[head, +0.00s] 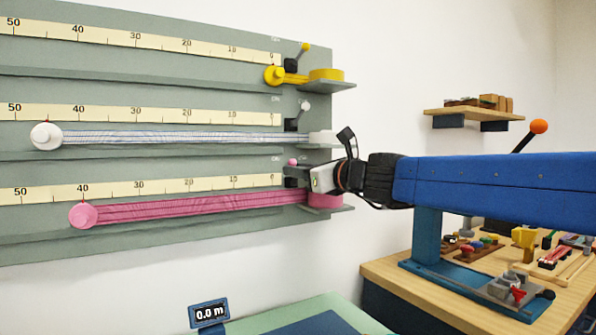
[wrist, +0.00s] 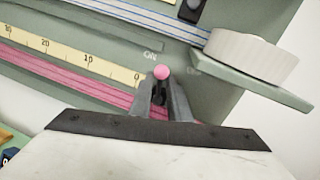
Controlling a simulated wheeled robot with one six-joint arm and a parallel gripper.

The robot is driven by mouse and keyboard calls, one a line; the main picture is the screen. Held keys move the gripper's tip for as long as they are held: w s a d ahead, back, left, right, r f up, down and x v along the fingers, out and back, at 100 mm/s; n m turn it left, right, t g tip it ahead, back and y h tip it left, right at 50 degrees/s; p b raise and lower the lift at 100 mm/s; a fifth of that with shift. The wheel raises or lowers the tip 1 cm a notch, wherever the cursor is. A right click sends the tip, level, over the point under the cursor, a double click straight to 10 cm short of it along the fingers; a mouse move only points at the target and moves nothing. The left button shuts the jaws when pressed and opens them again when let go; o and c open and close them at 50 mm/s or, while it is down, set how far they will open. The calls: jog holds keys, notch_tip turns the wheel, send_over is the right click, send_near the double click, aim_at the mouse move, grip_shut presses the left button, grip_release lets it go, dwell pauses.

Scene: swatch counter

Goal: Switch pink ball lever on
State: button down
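The pink ball lever (head: 292,161) shows in the head view as a small pink ball at the right end of the lowest scale. In the wrist view the ball (wrist: 162,72) lies between the ON label on its left and a fainter label on its right. My gripper (wrist: 163,88) is right at the lever, with a finger on each side just below the ball. A gap with dark parts in it shows between the fingers; contact cannot be told. In the head view my gripper (head: 296,177) hides the lever's base.
The pink strap (head: 180,208) runs along the lowest rail. Above are a white ball lever (head: 304,106) and a yellow one (head: 305,48), both leaning right. Small ledges jut out at the board's right edge, with a white roll (wrist: 250,55) close by. A cluttered wooden bench (head: 395,272) stands at right.

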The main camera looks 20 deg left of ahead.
jog(key=shift+s+a+f+n+h, duration=0.1)
jog(key=shift+s+a+n+h, duration=0.1)
jog(key=shift+n, duration=0.65)
jog(key=shift+s+a+f+n+h, duration=0.1)
jog(key=shift+s+a+n, duration=0.1)
jog(key=shift+n, duration=0.7)
jog(key=shift+s+a+f+n+h, duration=0.1)
jog(key=shift+s+n, duration=0.1)
jog(key=shift+n, duration=0.65)
jog(key=c, duration=1.7)
grip_release()
jog(key=shift+r, duration=0.1)
jog(key=v, duration=1.7)
jog(key=shift+s+d, duration=0.1)
jog(key=shift+d, duration=0.1)
